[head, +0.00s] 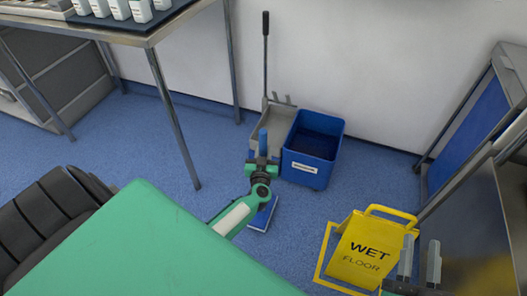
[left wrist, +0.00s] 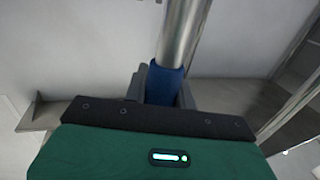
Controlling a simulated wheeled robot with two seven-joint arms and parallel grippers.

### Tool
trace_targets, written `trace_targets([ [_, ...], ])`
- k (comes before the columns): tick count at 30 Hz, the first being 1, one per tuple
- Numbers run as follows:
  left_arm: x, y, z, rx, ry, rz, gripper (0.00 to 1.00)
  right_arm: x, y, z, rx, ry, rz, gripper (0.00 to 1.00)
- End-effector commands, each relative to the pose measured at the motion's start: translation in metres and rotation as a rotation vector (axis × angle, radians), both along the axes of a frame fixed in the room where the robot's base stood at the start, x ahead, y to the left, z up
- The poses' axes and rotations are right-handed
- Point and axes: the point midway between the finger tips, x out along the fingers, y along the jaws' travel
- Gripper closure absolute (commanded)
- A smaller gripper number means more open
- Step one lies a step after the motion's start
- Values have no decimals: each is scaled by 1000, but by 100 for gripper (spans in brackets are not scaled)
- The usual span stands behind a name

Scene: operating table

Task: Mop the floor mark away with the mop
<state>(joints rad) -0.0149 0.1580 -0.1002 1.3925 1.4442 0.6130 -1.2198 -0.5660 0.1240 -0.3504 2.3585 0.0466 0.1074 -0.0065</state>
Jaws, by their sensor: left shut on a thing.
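The mop shows in the head view as a short blue handle end (head: 263,140) above my left gripper (head: 261,167) and a flat blue pad (head: 263,214) low at the floor. Whether the pad touches the floor I cannot tell. In the left wrist view my left gripper (left wrist: 166,90) is shut around the blue grip (left wrist: 165,84) of the mop's metal pole (left wrist: 183,32). My right gripper (head: 420,264) is at the lower right of the head view, its two grey fingers apart and empty. I see no floor mark; my left arm and the mop cover part of the floor.
A blue bucket (head: 313,150) and a grey bin (head: 270,130) with a tall black handle stand by the wall, just behind the mop. A yellow wet-floor sign (head: 368,249) stands right of it. A metal table (head: 150,38) is at left. Blue floor is clear between.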

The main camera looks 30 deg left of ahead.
Motion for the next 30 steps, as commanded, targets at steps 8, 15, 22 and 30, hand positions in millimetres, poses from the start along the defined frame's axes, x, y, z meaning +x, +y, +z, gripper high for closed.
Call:
trace_targets([
  [8,1,0,6,0,-2,0,100,-4,7,-20,-27,109,22,64],
  [15,1,1,11,1,-3,0,100,-8,10,-39,-59,217,38,64],
  [22,2,1,15,1,-3,-1,100,-11,12,-53,-88,303,49,64],
  [30,2,1,19,1,-3,-2,100,-17,13,-71,-122,408,63,64],
])
